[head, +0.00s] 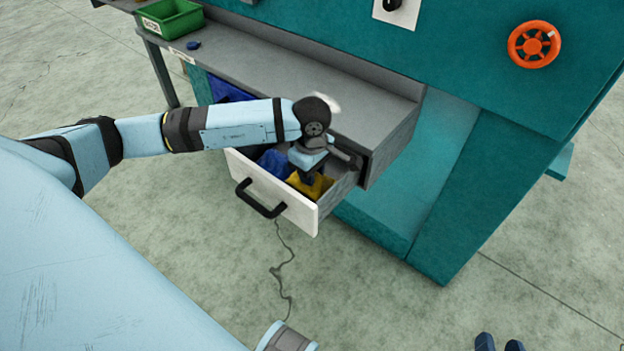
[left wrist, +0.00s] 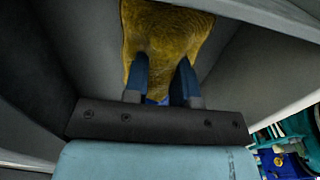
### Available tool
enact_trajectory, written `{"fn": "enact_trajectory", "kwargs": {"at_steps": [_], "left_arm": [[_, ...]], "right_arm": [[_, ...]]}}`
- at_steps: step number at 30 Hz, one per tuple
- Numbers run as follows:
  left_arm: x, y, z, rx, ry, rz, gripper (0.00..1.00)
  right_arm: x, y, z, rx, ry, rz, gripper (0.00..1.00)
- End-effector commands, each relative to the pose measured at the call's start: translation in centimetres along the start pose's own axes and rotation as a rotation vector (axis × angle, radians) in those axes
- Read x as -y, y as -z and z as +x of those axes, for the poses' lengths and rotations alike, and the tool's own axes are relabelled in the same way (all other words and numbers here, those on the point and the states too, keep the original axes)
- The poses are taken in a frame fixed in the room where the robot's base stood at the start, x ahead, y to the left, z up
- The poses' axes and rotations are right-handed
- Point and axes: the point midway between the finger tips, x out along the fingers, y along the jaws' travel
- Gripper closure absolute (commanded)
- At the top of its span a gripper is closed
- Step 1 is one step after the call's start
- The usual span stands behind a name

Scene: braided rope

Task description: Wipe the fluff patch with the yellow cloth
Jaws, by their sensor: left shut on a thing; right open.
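The yellow cloth (head: 316,187) lies in the open drawer, partly hidden by my left gripper (head: 307,176). In the left wrist view the fingers of that gripper are shut on the cloth (left wrist: 168,28), which spreads out beyond the fingertips. A whitish patch (head: 328,103), which looks like the fluff, shows on the grey bench top just behind my left wrist; part of it is hidden. The blue fingertips of my right gripper (head: 499,344) show at the bottom right edge, apart and empty, far from the cloth.
The drawer (head: 300,213) is pulled out and has a black handle (head: 260,201). A blue item (head: 272,163) lies inside it. The grey bench top (head: 270,65) carries a green bin (head: 170,20) and a small blue object (head: 193,45). An orange wheel (head: 533,45) is on the teal panel.

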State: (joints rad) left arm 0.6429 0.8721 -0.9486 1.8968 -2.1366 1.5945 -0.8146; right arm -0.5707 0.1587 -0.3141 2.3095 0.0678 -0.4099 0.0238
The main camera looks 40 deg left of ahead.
Motion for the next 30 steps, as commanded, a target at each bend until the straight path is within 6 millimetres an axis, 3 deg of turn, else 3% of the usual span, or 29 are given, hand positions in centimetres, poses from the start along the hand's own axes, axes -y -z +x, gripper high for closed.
{"fn": "enact_trajectory", "kwargs": {"at_steps": [16,30], "left_arm": [[0.0,0.0,-4.7,-0.001,0.000,0.001,1.00],[0.0,0.0,-5.0,0.000,0.001,0.001,1.00]], "right_arm": [[0.3,2.5,-0.7,0.002,0.000,-0.001,0.56],[0.2,2.0,-0.7,0.018,-0.005,-0.003,0.56]]}}
